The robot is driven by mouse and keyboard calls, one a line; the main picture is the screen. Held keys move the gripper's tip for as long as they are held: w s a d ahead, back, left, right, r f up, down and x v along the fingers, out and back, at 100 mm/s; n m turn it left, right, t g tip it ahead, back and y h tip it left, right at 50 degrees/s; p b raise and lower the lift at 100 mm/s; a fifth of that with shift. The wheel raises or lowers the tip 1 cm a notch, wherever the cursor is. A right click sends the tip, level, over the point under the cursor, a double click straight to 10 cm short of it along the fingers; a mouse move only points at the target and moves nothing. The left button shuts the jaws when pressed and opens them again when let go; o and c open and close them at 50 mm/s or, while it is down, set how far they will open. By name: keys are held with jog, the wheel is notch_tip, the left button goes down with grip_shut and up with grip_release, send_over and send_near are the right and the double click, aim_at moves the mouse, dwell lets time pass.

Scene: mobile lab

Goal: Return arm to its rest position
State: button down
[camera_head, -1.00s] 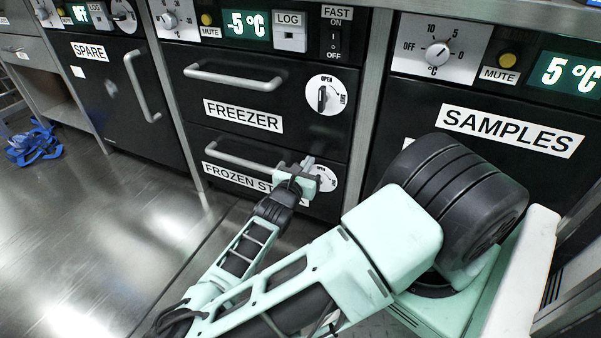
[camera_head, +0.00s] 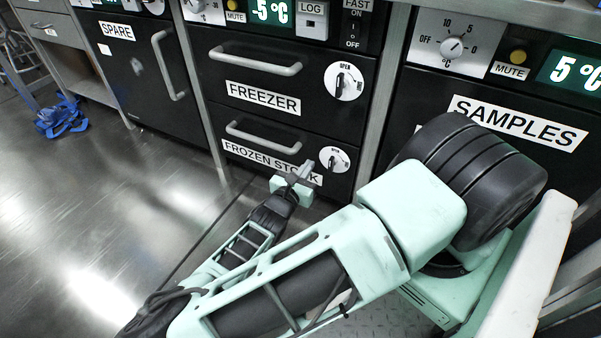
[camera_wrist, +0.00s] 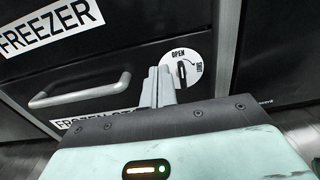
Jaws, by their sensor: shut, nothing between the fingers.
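My gripper (camera_head: 301,173) is at the end of my mint-green arm, in front of the lower drawer labelled FROZEN STOCK (camera_head: 232,170). Its fingers are shut and hold nothing. In the wrist view my gripper (camera_wrist: 159,82) points at the drawer front, its fingertips close to the round latch dial (camera_wrist: 182,70) in the picture. I cannot tell whether they touch it. In the head view that dial (camera_head: 338,160) is just right of the fingertips. The lower drawer's handle (camera_head: 262,137) is free of the gripper, and the drawer looks closed.
The FREEZER drawer (camera_head: 318,112) above looks closed. The SAMPLES cabinet (camera_head: 455,85) is at right, near my arm's large black joint. The SPARE cabinet (camera_head: 133,80) is at left. A blue strap bundle (camera_head: 62,118) lies on the floor.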

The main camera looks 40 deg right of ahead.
jog(key=v, duration=0.3)
jog(key=shift+s+a+p, duration=0.1)
jog(key=shift+a+p, duration=0.2)
jog(key=shift+p, duration=0.05)
